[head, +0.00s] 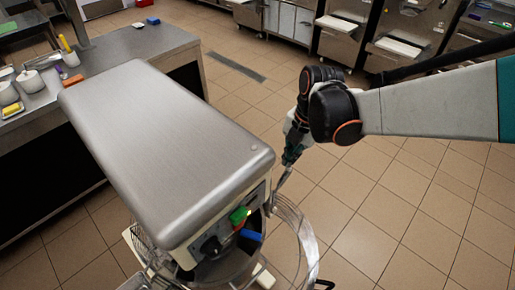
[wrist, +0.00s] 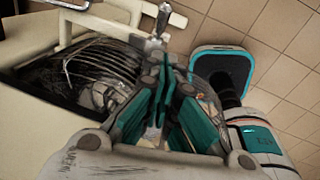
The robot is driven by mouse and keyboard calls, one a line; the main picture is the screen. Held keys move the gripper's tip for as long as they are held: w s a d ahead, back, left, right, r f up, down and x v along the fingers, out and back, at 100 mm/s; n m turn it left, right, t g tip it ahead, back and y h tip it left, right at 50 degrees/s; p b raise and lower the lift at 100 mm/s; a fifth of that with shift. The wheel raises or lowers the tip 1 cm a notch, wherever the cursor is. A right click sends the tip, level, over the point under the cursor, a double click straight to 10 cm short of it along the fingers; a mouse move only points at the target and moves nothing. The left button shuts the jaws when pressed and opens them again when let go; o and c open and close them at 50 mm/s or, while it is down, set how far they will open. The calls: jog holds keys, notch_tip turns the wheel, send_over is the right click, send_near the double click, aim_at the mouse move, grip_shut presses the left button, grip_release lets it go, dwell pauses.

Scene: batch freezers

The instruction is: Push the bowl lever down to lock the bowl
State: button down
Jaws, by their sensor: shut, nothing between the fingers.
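The mixer (head: 165,130) is a big machine with a brushed metal top, standing in the middle of the head view. Below its front edge, the clear rim of the bowl or its guard (head: 303,235) curves out to the right. My gripper (head: 277,188) points down beside the mixer's right front side, close to that rim. In the wrist view my gripper's teal fingers (wrist: 161,98) are shut and empty. A small shiny metal handle (wrist: 158,24), perhaps the bowl lever, stands just beyond the fingertips; I cannot tell whether they touch. The bowl itself is mostly hidden.
Green (head: 239,215) and blue (head: 250,235) controls and a black knob (head: 211,248) sit on the mixer's front. A wire guard (wrist: 82,68) fills the wrist view's left. A counter (head: 135,45) with white containers stands at left. Tiled floor at right is free.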

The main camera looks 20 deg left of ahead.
jog(key=b, duration=0.6)
send_near(280, 182)
jog(key=s+f, duration=0.2)
jog(key=s, duration=0.1)
jog(key=shift+w+a+f+b, duration=0.15)
jog(key=shift+w+f+b, duration=0.05)
jog(key=shift+w+f, duration=0.4)
jog(key=shift+w+a+f+b, duration=0.15)
jog(key=shift+w+a+f, duration=0.05)
jog(key=shift+w+f, duration=0.45)
jog(key=shift+w, duration=0.2)
jog(key=shift+d, duration=0.1)
jog(key=shift+w, duration=0.1)
